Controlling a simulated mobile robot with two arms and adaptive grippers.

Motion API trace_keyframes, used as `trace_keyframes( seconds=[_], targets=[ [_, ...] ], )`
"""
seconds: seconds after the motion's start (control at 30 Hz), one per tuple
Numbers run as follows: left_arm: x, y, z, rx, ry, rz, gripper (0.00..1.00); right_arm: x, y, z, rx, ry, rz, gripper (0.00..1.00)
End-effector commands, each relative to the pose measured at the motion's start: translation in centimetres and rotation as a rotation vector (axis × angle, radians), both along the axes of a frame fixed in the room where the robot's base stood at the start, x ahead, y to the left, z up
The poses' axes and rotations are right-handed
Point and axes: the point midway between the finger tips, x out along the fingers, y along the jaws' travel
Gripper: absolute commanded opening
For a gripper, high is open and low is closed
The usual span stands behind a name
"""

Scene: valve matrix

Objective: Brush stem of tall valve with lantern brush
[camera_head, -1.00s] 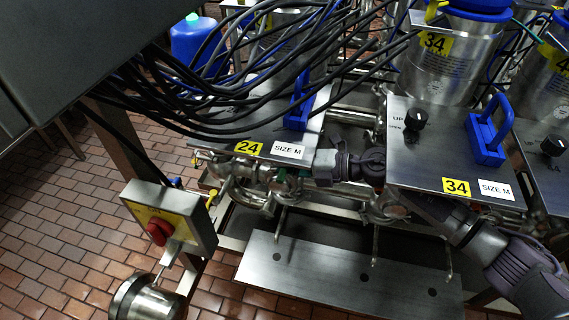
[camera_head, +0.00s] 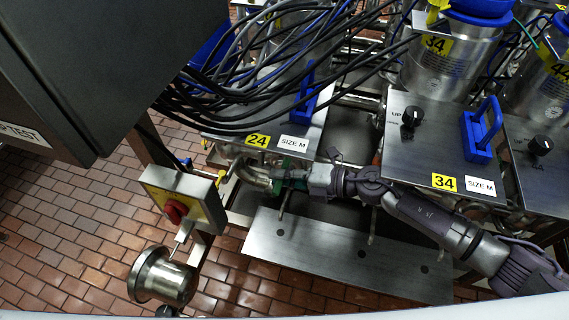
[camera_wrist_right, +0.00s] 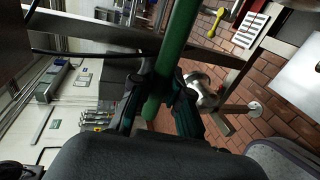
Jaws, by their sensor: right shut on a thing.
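My right arm comes in from the right in the head view and reaches left below the plates marked 24 and 34. My right gripper (camera_head: 280,178) is beneath the front edge of plate 24 (camera_head: 225,138), next to metal pipework (camera_head: 255,178). In the right wrist view its fingers (camera_wrist_right: 160,92) are shut on a green rod (camera_wrist_right: 178,45), which looks like the brush handle. The rod's bristle end is not visible. Only a small green part shows beside the gripper in the head view. I cannot pick out the tall valve's stem. My left gripper is out of view.
Plate 34 (camera_head: 408,170) has a knob and a blue handle. Black cables (camera_head: 240,100) hang over plate 24. A switch box with a red knob (camera_head: 176,210) and a steel cup (camera_head: 160,275) stand left of the gripper. A flat metal plate (camera_head: 340,260) lies below the arm.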

Motion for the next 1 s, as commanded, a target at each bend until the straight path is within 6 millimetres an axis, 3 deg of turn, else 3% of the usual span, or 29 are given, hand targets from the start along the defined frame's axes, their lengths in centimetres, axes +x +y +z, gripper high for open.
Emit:
trace_keyframes(
  seconds=[0.6,1.0],
  targets=[
    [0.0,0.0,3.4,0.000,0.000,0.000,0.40,-4.5,1.5,0.2,0.000,-0.001,-0.001,0.00],
    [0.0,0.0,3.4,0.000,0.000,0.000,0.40,-4.8,1.6,0.0,0.000,-0.001,0.000,0.00]
  ],
)
